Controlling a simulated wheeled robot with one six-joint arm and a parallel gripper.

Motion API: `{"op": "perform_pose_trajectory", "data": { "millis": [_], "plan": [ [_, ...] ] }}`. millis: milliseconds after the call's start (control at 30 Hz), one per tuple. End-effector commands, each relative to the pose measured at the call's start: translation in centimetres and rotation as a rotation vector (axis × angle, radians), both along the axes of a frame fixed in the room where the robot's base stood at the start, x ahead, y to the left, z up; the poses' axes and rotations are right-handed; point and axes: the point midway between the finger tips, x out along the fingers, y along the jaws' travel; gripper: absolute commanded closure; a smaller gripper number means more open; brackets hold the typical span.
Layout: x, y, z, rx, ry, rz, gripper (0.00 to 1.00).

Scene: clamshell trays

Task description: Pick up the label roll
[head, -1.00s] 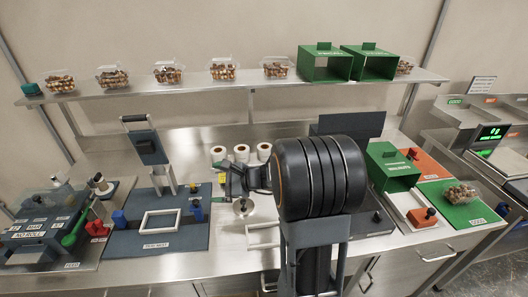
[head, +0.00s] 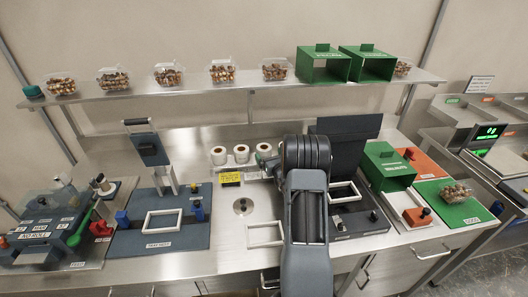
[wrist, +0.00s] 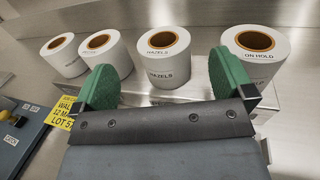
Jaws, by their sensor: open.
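Several white label rolls with brown cores stand in a row in the wrist view. The roll marked HAZELS (wrist: 166,66) is in the middle right, and the roll marked ON HOLD (wrist: 255,62) is at the right. Two more rolls stand to the left, one (wrist: 106,52) next to HAZELS and one (wrist: 64,54) at the far left; their print is too small to read surely. My gripper (wrist: 165,84) is open, its green fingers apart with the HAZELS roll showing between them, farther off. No roll is held. My gripper (head: 267,161) is partly hidden behind my arm in the head view.
A yellow lot card (head: 229,178) stands in front of the rolls, left of my gripper. The rolls rest on a steel ledge (wrist: 200,92). A blue station (head: 150,240) is to the left; a green bin (head: 390,167) is to the right.

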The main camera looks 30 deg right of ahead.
Motion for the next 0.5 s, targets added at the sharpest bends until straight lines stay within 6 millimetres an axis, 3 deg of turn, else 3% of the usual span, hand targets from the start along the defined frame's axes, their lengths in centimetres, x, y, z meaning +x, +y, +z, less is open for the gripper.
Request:
{"op": "perform_pose_trajectory", "data": {
  "millis": [500],
  "plan": [
    [4.3,-1.0,-0.1,0.001,0.001,0.002,0.00]
  ]
}}
